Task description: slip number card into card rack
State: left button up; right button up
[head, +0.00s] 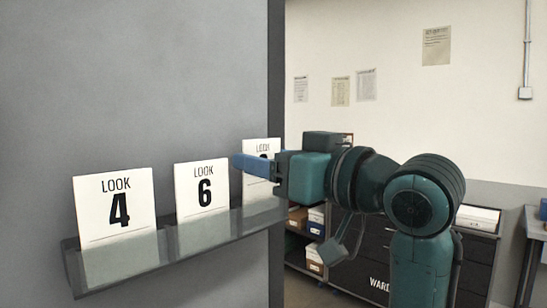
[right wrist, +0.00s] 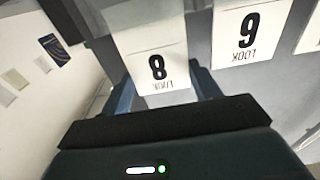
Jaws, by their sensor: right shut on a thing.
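A grey ledge-like card rack (head: 190,240) with a see-through front runs along a dark grey panel. My right gripper (head: 240,163) is at the rack's right end, its blue fingers shut on a white number card (head: 262,147). In the right wrist view this card (right wrist: 150,45) reads LOOK 8, upside down, between the two fingers (right wrist: 165,88). The fingers hide part of the card in the head view. Its lower edge is at the rack; I cannot tell whether it rests on the bottom. My left gripper is not in view.
A LOOK 4 card (head: 114,200) and a LOOK 6 card (head: 201,187) stand in the rack to the left; the 6 also shows in the right wrist view (right wrist: 250,30). Black drawers (head: 370,265) and shelves with boxes stand behind my right arm.

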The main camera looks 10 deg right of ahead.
jog(key=o, duration=1.1)
jog(key=shift+w+a, duration=0.1)
jog(key=shift+w, duration=0.1)
jog(key=shift+o, duration=1.3)
jog(key=shift+s, duration=0.15)
